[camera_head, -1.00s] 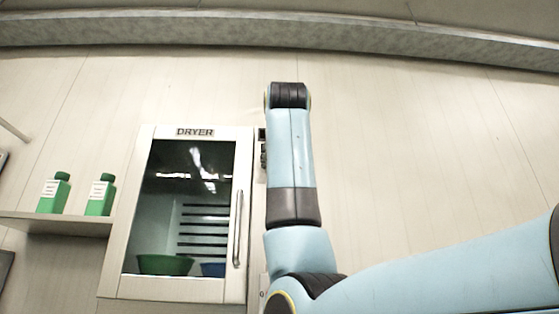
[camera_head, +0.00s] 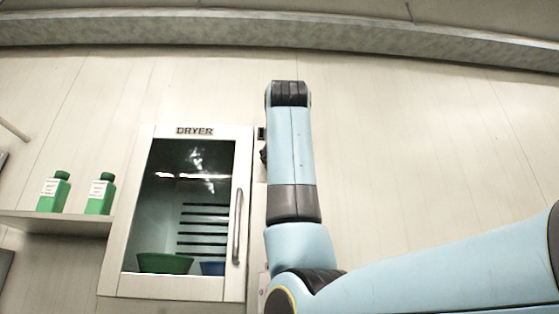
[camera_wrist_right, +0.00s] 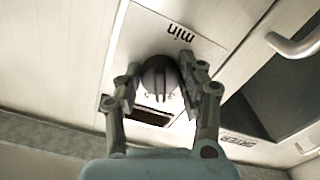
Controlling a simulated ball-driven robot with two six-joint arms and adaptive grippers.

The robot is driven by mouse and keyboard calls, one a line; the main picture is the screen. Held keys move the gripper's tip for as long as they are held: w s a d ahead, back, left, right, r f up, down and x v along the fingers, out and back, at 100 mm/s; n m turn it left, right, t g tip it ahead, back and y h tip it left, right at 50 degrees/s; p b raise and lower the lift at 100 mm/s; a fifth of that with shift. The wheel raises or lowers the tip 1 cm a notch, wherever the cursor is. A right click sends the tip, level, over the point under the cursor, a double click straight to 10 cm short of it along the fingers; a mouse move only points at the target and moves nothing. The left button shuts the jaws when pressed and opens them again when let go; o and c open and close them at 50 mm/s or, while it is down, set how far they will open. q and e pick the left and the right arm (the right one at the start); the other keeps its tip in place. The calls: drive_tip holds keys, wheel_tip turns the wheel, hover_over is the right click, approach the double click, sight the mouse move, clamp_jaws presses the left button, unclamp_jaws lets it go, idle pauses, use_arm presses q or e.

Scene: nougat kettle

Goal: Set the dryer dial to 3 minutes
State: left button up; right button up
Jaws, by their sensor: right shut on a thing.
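The dryer (camera_head: 148,215) is a pale cabinet on the wall with a dark glass door and a DRYER label. Its dial (camera_wrist_right: 158,78) is a round dark grey knob on a pale panel marked "min" in the right wrist view. My right gripper (camera_wrist_right: 159,82) is shut on the dial, one finger on each side. Small marks show at the dial's edge, but the setting cannot be read surely. In the head view my right arm hides the dial. My left gripper is not in view.
The door handle (camera_head: 237,228) is close to the dial panel and also shows in the right wrist view (camera_wrist_right: 293,46). A green bowl (camera_head: 165,263) and a blue bowl (camera_head: 213,269) are behind the glass. Green bottles (camera_head: 100,196) stand on a shelf (camera_head: 50,225) at left.

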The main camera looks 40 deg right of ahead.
drive_tip(key=shift+n, duration=1.6)
drive_tip(key=o, duration=1.1)
drive_tip(key=shift+o, duration=0.2)
drive_tip(key=v, duration=1.2)
